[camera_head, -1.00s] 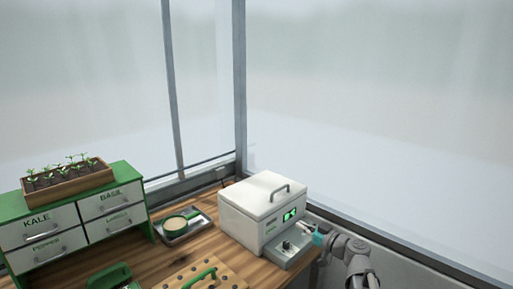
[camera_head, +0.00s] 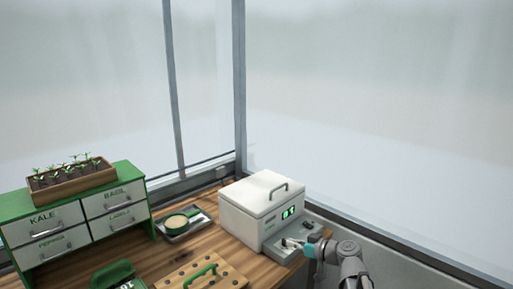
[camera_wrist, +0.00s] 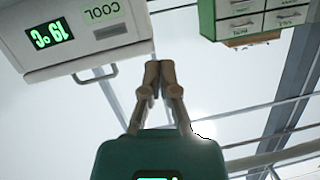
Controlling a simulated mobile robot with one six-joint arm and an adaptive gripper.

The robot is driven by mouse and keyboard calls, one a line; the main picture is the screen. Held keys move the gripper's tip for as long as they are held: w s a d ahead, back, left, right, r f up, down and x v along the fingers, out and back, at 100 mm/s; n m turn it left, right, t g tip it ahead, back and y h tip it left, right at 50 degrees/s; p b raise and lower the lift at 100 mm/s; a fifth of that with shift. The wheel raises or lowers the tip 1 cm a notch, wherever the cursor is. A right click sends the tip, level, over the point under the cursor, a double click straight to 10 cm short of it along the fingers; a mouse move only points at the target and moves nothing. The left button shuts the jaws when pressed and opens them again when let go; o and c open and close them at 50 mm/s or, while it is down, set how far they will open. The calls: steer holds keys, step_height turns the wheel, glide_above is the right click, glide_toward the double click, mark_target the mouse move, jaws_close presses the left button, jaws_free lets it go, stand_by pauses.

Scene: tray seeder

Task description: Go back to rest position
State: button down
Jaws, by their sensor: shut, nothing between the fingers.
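My gripper (camera_head: 291,243) is at the low front panel of the white box-shaped machine (camera_head: 244,213), with its fingertips over or close to the panel. I cannot tell from the head view whether they touch it. In the wrist view the two fingers of my gripper (camera_wrist: 152,68) are together with nothing between them. That view is upside down and shows the white machine (camera_wrist: 30,20) at upper left, with a lit green display and the word COOL. My arm reaches in from the lower right of the head view.
A wooden table (camera_head: 165,262) carries a green cabinet (camera_head: 147,208) with white labelled drawers and a seedling tray (camera_head: 75,188) on top. A small tray with a round bowl (camera_head: 176,222) and a holed wooden board with green handle (camera_head: 228,279) stand nearby. Glass walls enclose the corner.

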steer(key=s+d+f+m+g+h+p, duration=0.1)
steer(key=s+d+f+m+g+h, duration=0.1)
steer(key=s+f+m+g+h, duration=0.2)
steer(key=s+d+f+m+g+h+p, duration=0.2)
steer(key=s+d+f+m+g+h, duration=0.1)
steer(key=s+h, duration=0.5)
step_height(320, 180, down, 4)
steer(key=s+m+g, duration=0.1)
steer(key=s+g, duration=0.1)
steer(key=shift+s+d+r, duration=0.15)
steer(key=shift+s+d, duration=0.15)
steer(key=shift+a, duration=0.15)
